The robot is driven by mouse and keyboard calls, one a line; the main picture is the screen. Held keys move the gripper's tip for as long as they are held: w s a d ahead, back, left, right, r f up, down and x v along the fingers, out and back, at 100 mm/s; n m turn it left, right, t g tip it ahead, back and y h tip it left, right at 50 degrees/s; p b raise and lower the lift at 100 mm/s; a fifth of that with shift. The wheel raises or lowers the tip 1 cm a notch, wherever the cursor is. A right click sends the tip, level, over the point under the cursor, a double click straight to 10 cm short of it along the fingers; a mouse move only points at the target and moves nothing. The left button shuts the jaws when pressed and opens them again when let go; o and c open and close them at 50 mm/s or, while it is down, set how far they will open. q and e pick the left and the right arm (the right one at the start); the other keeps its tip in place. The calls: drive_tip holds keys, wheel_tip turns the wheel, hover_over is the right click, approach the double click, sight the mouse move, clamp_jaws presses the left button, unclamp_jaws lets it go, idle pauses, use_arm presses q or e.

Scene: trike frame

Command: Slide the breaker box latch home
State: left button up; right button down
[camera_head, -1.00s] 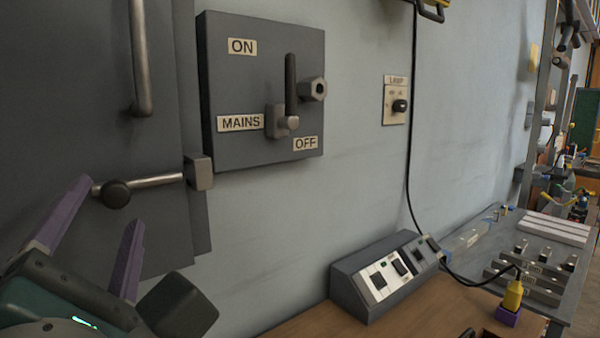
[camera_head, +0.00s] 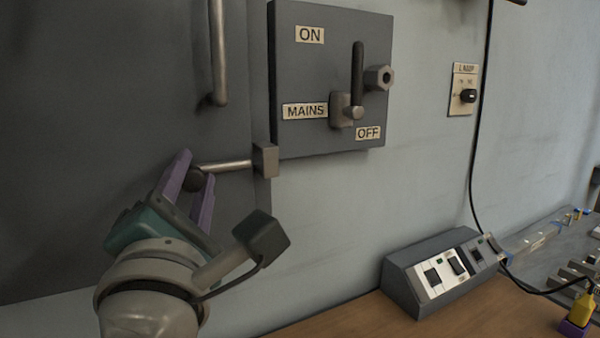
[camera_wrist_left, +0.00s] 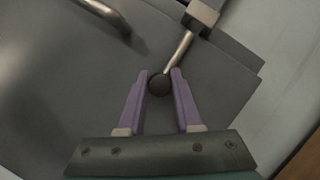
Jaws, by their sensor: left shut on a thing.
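The latch is a steel rod (camera_head: 228,166) with a dark round knob (camera_head: 193,180), on the big grey door of the box at the left. The rod's right end meets a grey block-shaped keeper (camera_head: 265,160); how deep it sits inside is hidden. My left gripper (camera_head: 195,166) has its purple fingers shut on the knob. In the left wrist view the knob (camera_wrist_left: 159,84) sits between the fingertips, with the rod (camera_wrist_left: 178,51) running up to the keeper (camera_wrist_left: 201,15). My right gripper is out of view.
A vertical handle (camera_head: 218,60) stands on the door above the latch. A mains switch panel (camera_head: 300,80) with a lever is on the wall to the right. A control box (camera_head: 435,270) stands on the wooden bench (camera_head: 345,315). Wall space below the panel is free.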

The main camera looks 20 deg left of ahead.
use_arm(q)
clamp_jaws()
idle(0.8)
